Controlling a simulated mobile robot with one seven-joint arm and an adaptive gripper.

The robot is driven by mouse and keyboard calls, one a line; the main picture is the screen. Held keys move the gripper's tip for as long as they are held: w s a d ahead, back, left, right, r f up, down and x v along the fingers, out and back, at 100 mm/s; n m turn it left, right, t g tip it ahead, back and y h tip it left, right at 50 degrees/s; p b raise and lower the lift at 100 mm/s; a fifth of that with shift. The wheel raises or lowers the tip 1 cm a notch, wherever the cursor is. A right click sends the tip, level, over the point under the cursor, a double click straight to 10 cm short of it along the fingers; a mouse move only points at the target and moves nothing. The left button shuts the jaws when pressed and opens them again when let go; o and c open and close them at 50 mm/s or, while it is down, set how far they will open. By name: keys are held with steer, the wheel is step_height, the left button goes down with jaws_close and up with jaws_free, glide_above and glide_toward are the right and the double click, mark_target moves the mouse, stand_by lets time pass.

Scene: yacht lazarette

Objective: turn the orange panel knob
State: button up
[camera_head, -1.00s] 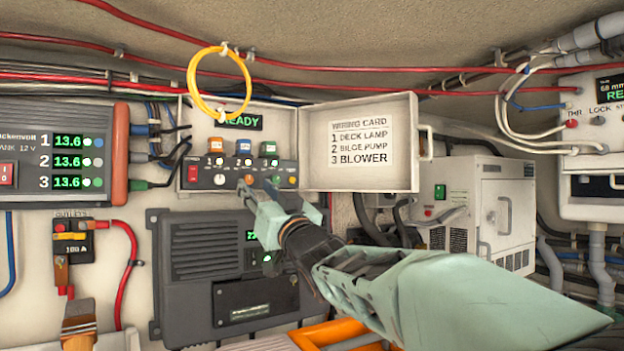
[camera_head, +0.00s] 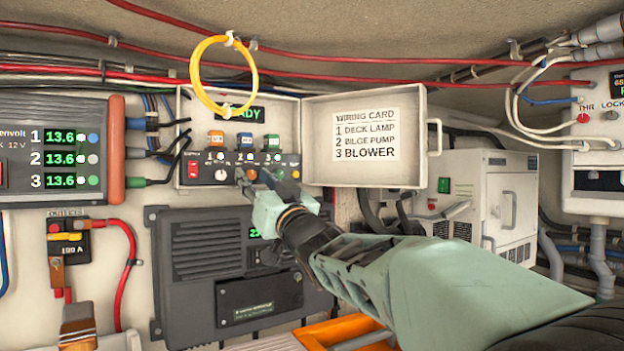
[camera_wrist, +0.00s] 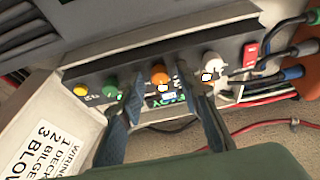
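The orange knob (camera_head: 252,173) is on the lower row of the dark control panel, between a white knob (camera_head: 221,174) and a green one. In the wrist view the orange knob (camera_wrist: 159,75) shows between my two fingertips, with a narrow gap on each side. My gripper (camera_head: 253,180) is open and at the panel face, partly covering the lower row in the head view. It also shows in the wrist view (camera_wrist: 158,82), one finger on each side of the knob. I cannot tell whether a finger touches it.
A green knob (camera_wrist: 110,84) and the white knob (camera_wrist: 211,62) flank the fingers closely. A red switch (camera_head: 193,170) is on the panel's left. A yellow cable loop (camera_head: 223,76) hangs above the panel. The open lid (camera_head: 362,170) with the wiring card stands to the right.

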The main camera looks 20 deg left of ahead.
jaws_close()
steer(key=shift+n+g, duration=0.3)
steer(key=shift+n, duration=0.2)
steer(key=n+g+y, duration=0.1)
steer(key=n, duration=0.1)
steer(key=n+g, duration=0.1)
steer(key=n, duration=0.2)
steer(key=shift+w+d+r+y, duration=0.15)
steer(key=shift+w+y, duration=0.05)
steer(key=shift+y, duration=0.2)
steer(key=n+g+p, duration=0.1)
steer(key=n, duration=0.2)
steer(key=n+g+p, duration=0.1)
steer(key=n+g, duration=0.1)
steer(key=n, duration=0.1)
steer(key=shift+n+p, duration=0.3)
steer(key=shift+p, duration=0.1)
steer(key=shift+o, duration=0.9)
jaws_free()
steer(key=shift+g, duration=0.3)
